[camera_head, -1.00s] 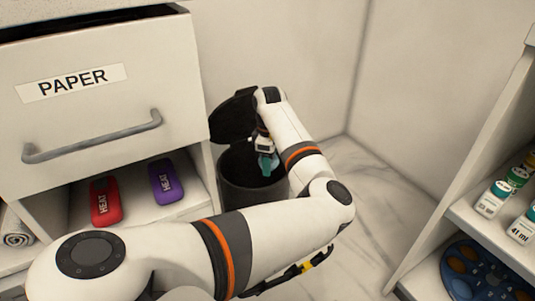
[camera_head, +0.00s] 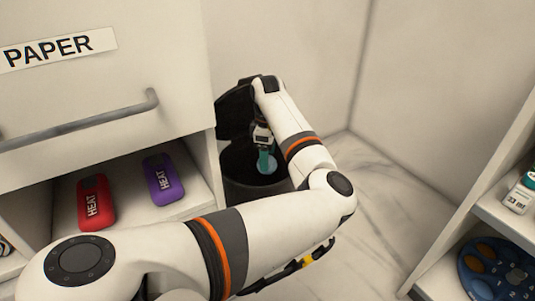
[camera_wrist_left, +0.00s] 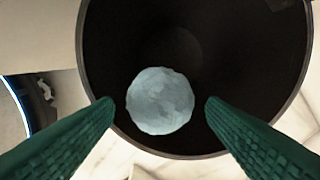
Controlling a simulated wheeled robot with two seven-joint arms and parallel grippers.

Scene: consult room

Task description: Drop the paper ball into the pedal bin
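The dark pedal bin (camera_head: 238,190) stands on the floor beside the drawer cabinet, its lid (camera_head: 235,112) raised. My left gripper (camera_head: 265,163) points down at the bin's mouth. In the left wrist view, its green fingers (camera_wrist_left: 160,104) are open, with dark gaps on both sides of the pale, crumpled paper ball (camera_wrist_left: 160,100). The ball shows against the dark inside of the bin (camera_wrist_left: 240,50), within its rim. How deep it lies is hard to tell. The paper ball also shows as a pale patch at the fingertips in the head view (camera_head: 270,167). My right gripper is out of view.
A cabinet with a drawer marked PAPER (camera_head: 110,90) stands left of the bin. A red heat pack (camera_head: 95,202) and a purple one (camera_head: 164,178) lie on its shelf. Shelves with a blue round tray (camera_head: 497,272) are at right. Pale floor (camera_head: 385,190) lies clear between.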

